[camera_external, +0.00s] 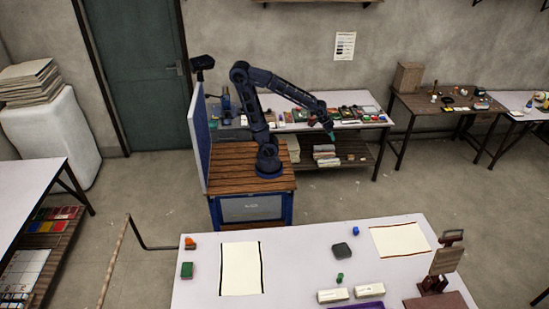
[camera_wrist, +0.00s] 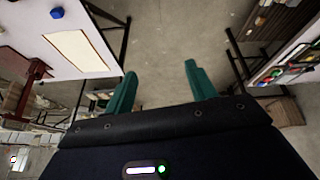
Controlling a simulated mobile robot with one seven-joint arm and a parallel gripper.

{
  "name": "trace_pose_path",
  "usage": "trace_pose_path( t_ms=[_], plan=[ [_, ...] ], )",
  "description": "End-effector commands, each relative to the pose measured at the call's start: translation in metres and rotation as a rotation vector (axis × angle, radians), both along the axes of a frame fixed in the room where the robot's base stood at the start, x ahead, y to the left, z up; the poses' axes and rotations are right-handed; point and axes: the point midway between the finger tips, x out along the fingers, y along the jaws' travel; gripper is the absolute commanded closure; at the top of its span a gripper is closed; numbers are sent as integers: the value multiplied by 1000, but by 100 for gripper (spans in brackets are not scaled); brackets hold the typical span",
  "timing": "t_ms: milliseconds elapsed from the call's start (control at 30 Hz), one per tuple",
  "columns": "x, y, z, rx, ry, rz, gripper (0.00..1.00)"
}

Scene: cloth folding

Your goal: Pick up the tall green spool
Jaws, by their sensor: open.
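A small green upright piece (camera_external: 339,279), which looks like the tall green spool, stands on the white front table (camera_external: 300,245), between a dark grey block and two pale boxes. It is too small to make out in detail. A second green, block-like object (camera_external: 187,270) lies at the left end of that table. My gripper (camera_external: 330,131) is far from both, raised near the back workbench. In the wrist view my gripper's green fingers (camera_wrist: 160,77) are spread apart with nothing between them. No green spool shows in the wrist view.
On the front table are a dark grey block (camera_external: 342,250), a blue piece (camera_external: 356,231), pale boxes (camera_external: 333,295), cream sheets (camera_external: 241,268) and a brown stand (camera_external: 433,283) at the right. A cluttered workbench (camera_external: 285,127) stands behind my arm. Open floor separates the tables.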

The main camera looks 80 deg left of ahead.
Motion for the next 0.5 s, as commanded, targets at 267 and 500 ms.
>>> trace_pose_path(
  t_ms=[267, 500],
  plan=[
    [51, -67, -42, -83, 11, 32, 44],
    [82, -131, -84, -185, 35, 66, 44]
  ],
)
